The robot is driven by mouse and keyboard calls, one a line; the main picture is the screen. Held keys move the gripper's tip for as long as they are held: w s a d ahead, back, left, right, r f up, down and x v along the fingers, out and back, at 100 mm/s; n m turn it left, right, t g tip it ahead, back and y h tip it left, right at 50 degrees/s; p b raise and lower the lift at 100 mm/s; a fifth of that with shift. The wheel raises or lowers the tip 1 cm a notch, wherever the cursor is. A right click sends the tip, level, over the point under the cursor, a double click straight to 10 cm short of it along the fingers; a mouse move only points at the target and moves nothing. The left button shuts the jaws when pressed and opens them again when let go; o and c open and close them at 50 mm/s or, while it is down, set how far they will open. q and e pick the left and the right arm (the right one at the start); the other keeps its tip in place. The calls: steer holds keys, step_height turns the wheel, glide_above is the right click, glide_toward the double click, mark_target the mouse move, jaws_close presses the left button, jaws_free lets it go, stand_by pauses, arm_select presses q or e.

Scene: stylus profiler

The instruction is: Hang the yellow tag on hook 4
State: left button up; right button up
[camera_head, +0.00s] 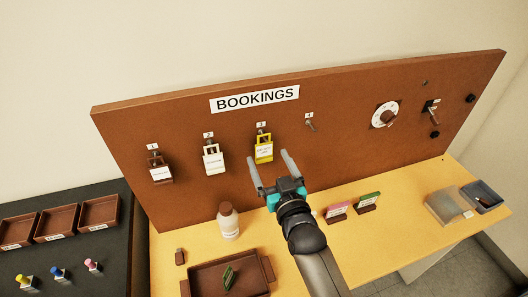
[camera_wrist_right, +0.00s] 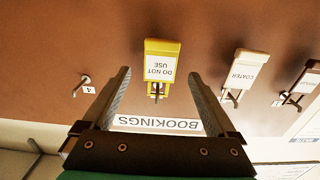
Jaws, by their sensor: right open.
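The yellow tag (camera_head: 264,153) hangs on hook 3 of the brown BOOKINGS board (camera_head: 350,125). In the right wrist view, which is upside down, the yellow tag (camera_wrist_right: 162,47) reads DO NOT USE. Hook 4 (camera_head: 310,124) is bare, to the right of the tag; it also shows in the wrist view (camera_wrist_right: 84,80). My right gripper (camera_head: 268,156) is open and empty in front of the board, its fingers pointing towards the tag. In the wrist view the tag appears between and beyond the fingertips (camera_wrist_right: 160,74). My left gripper is out of view.
A brown tag (camera_head: 160,174) and a white tag (camera_head: 213,159) hang on hooks 1 and 2. A dial (camera_head: 385,115) is on the board's right. Below stand a bottle (camera_head: 228,221), a brown tray (camera_head: 200,275), pink and green cards (camera_head: 368,200) and a clear box (camera_head: 445,207).

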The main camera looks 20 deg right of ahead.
steer(key=shift+w, duration=1.1)
steer(key=c, duration=1.4)
steer(key=shift+r, duration=0.55)
steer(key=shift+s+r, duration=0.15)
steer(key=shift+r, duration=0.05)
steer(key=s, duration=1.7)
steer(key=shift+s+d+b, duration=0.25)
steer(key=shift+s+b, duration=0.1)
steer(key=shift+s, duration=0.05)
